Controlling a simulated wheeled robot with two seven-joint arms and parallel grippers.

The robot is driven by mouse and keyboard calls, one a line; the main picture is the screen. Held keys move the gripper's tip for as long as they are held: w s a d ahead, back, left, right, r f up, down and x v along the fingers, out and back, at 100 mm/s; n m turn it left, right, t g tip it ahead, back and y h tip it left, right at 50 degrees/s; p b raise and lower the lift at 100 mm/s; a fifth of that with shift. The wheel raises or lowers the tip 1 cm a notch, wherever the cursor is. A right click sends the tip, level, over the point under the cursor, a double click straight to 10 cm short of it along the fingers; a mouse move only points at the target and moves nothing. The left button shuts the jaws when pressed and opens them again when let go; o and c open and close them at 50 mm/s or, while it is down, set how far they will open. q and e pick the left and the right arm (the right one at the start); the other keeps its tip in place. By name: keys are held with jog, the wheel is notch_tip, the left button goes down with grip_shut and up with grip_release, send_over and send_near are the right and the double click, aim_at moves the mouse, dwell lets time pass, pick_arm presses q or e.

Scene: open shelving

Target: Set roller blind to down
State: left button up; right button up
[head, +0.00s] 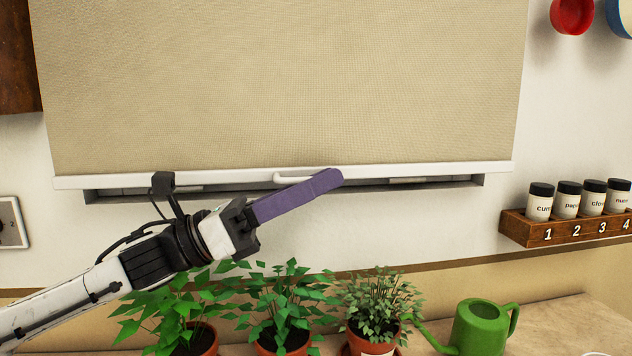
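The roller blind (290,85) is a large beige woven sheet over the window. It hangs low, and its white bottom bar (420,172) is just above a narrow dark strip of window recess (455,184). A small white handle (283,177) sits at the middle of the bar. My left gripper (328,180), with purple fingers, reaches up from the lower left, and its fingertips overlap the handle's right part. The fingers show side-on as one bar, so their opening and any contact with the handle cannot be told. My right gripper is not in view.
Several potted plants (380,305) and a green watering can (478,327) stand on the counter (560,325) below. A wooden spice rack (560,228) with labelled jars is on the wall at right. A switch plate (12,222) is at left.

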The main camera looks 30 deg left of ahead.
pick_arm(q)
jog(key=b+v, duration=0.4)
jog(key=v, duration=0.6)
jog(key=shift+a, duration=0.15)
dwell(0.5)
jog(key=shift+s, duration=0.1)
jog(key=shift+s+f, duration=0.1)
dwell(0.3)
